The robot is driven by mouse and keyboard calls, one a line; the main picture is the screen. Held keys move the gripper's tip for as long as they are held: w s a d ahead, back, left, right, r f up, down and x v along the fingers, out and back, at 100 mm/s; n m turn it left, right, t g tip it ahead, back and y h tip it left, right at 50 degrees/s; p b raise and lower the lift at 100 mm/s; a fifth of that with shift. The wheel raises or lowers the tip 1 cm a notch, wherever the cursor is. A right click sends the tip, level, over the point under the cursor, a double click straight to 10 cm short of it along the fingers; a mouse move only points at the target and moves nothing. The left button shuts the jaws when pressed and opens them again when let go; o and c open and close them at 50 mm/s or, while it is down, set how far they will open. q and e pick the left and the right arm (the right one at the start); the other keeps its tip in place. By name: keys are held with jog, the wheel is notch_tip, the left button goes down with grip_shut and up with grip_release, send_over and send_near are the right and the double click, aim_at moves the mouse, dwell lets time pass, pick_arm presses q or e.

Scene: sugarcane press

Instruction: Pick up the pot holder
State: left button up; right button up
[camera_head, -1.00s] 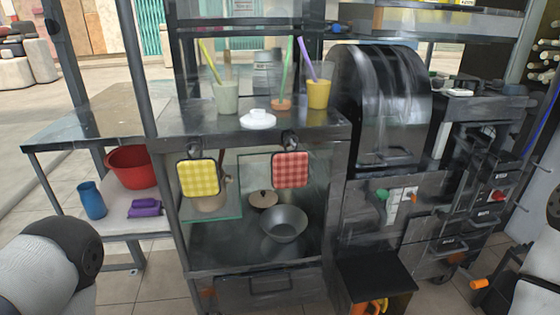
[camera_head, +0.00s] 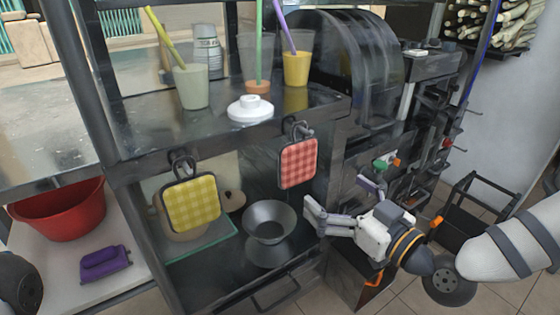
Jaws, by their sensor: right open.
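Two pot holders hang from hooks on the front edge of the dark metal counter. The yellow checked pot holder (camera_head: 192,204) hangs on the left, and the red checked pot holder (camera_head: 298,163) hangs on the right. My right gripper (camera_head: 312,212) is below and slightly right of the red pot holder, apart from it. Its fingers point left, open and empty. My left gripper is not in view; only a dark rounded part of my left arm shows at the lower left edge.
The counter (camera_head: 140,117) bears cups with straws and a white lid (camera_head: 250,108). A metal bowl (camera_head: 269,222) stands on the shelf below, close to my right fingers. The black press (camera_head: 350,60) stands behind.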

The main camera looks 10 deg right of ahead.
aim_at(301, 162)
jog(key=x, duration=0.8)
jog(key=r+b+x, duration=0.1)
jog(key=x, duration=0.3)
jog(key=shift+a, duration=0.15)
jog(key=c, duration=1.2)
